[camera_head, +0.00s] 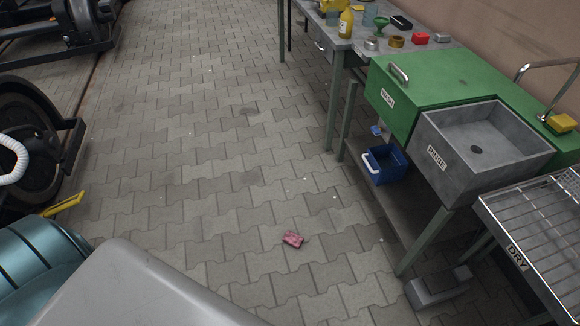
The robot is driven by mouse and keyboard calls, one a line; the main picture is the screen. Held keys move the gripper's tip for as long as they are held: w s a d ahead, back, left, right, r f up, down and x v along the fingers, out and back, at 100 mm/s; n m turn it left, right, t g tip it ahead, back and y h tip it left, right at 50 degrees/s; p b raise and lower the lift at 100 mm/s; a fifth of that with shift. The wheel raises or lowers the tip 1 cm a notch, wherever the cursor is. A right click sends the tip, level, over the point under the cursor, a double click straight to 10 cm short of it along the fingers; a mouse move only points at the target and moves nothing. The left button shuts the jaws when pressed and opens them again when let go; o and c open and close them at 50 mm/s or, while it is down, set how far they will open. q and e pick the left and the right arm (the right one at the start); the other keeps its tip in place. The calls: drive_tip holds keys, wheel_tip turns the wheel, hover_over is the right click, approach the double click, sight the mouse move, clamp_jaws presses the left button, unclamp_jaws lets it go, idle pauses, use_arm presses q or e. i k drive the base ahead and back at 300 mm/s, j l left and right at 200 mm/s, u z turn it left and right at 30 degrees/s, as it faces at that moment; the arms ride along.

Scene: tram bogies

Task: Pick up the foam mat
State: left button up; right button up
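I cannot make out a foam mat for certain anywhere in the head view. A small crumpled pink-red piece (292,239) lies on the paved floor near the lower middle; it looks more like a cloth than a mat. Neither of my grippers shows in the view.
A green bench (445,75) with a grey sink (440,155) marked RINSE stands at the right, beside a DRY wire rack (508,235). A blue bucket (388,170) is on the shelf below. Dark wheels (30,140) stand at left. The middle floor is mostly clear.

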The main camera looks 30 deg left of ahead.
sight(294, 240)
drive_tip(key=u, duration=0.8)
